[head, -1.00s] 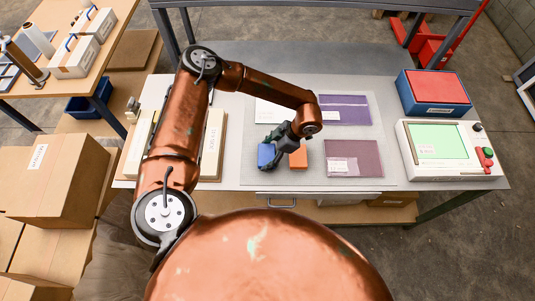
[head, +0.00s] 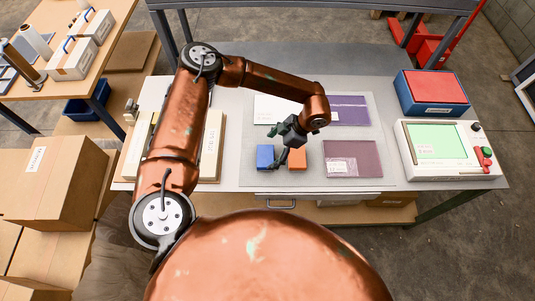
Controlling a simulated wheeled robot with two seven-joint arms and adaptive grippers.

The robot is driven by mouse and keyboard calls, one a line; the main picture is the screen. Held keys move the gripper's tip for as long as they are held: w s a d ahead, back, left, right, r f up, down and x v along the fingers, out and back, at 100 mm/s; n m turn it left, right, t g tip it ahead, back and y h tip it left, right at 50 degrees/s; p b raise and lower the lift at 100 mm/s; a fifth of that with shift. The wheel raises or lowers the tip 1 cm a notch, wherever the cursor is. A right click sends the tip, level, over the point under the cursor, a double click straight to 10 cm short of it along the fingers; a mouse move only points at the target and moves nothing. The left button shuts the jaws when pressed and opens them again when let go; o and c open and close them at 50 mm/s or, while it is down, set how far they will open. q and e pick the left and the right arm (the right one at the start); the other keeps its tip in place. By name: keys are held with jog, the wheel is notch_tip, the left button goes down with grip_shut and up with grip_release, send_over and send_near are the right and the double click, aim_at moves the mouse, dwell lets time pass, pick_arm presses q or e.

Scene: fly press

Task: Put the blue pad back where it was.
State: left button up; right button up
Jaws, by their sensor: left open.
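The blue pad (head: 265,157) lies on the grey mat (head: 318,184) on the table, just left of an orange pad (head: 297,158), with a small gap between them. My left gripper (head: 276,149) is open and empty, pointing down at the right side of the blue pad. One finger reaches down near the gap between the two pads. I cannot tell whether it touches either pad. My right gripper is not in view.
A violet packet (head: 349,110) and a plum packet (head: 352,159) lie right of the pads. A white item (head: 268,108) lies behind, partly hidden by my arm. A control box with a green screen (head: 442,142) and a blue-red box (head: 433,90) stand at the right.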

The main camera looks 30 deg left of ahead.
pick_arm(q)
jog(key=v, duration=0.7)
jog(key=shift+d+r, duration=0.2)
jog(key=shift+r, duration=0.05)
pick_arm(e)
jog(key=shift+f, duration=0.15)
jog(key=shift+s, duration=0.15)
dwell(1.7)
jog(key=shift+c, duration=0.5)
